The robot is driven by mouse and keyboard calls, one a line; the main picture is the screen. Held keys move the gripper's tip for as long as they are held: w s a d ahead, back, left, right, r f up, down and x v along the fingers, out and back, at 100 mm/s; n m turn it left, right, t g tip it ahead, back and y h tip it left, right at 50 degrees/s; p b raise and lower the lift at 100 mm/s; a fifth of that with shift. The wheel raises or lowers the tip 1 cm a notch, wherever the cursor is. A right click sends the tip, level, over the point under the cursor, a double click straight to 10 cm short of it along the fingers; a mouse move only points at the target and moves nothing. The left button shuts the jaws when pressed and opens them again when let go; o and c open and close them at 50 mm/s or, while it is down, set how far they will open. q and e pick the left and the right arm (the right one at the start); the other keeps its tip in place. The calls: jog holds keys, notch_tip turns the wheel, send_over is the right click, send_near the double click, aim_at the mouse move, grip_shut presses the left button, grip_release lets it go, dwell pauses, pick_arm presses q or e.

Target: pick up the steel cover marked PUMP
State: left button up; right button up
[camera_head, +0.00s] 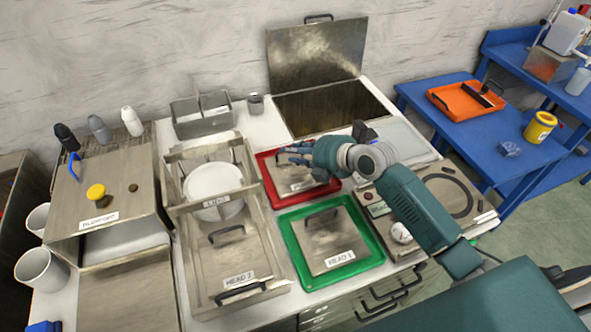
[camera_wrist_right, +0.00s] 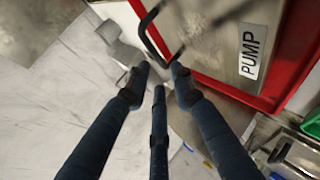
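The steel cover marked PUMP (camera_wrist_right: 250,52) lies in a red tray (camera_head: 267,163) on the white bench. In the head view, the cover (camera_head: 300,183) is partly hidden by my right gripper (camera_head: 290,152), which is over its far part. In the right wrist view, the cover's dark bar handle (camera_wrist_right: 146,32) rises just past the fingertips. My right gripper (camera_wrist_right: 160,78) has its three fingers spread with nothing held between them. One fingertip appears close to the handle; I cannot tell whether they touch. My left gripper is not in view.
A green tray (camera_head: 378,243) with a HEAD 1 cover (camera_head: 330,240) stands in front. A HEAD 2 cover (camera_head: 226,265) lies to the left. Behind are a grey caddy (camera_head: 202,118) and an open-lidded steel well (camera_head: 330,105). An orange tray (camera_head: 462,102) is on the blue table.

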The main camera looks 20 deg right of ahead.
aim_at(287, 161)
jog(key=shift+d+p+x, duration=0.1)
jog(key=shift+p+x, duration=0.15)
jog(key=shift+x, duration=0.9)
jog(key=shift+d+p+x, duration=0.15)
jog(key=shift+p+x, duration=0.1)
jog(key=shift+x, duration=0.9)
grip_shut()
jog(key=shift+w+r, duration=0.1)
